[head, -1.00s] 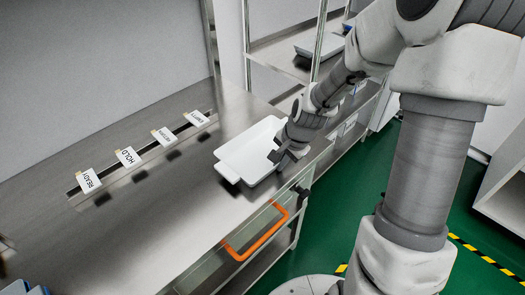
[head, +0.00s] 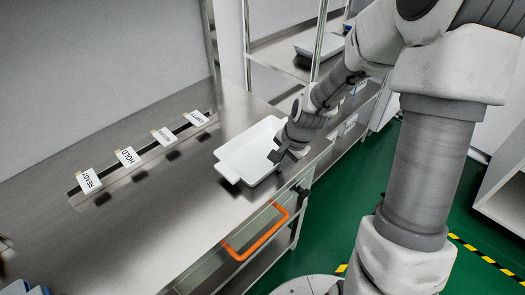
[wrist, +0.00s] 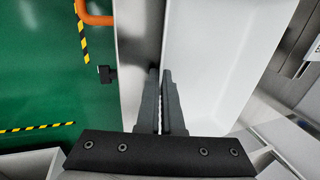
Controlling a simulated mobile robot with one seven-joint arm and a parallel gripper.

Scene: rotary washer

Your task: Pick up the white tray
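The white tray (head: 242,174) is a shallow rectangular dish with raised walls and a tab at its near-left end. It is at the right front edge of the steel counter in the head view, and I cannot see a clear gap under it. In the wrist view the tray (wrist: 205,65) fills the middle right. My gripper (head: 275,157) is at the tray's right-hand wall. In the wrist view its two dark fingers (wrist: 161,72) are close together, one on each side of the tray wall, closed on it.
The steel counter (head: 140,215) is clear left of the tray. A rail with several label cards, including READY (head: 89,181) and HOLD (head: 128,157), runs along its back. An orange handle (head: 257,240) is on the counter's front. A shelf rack (head: 290,50) stands behind.

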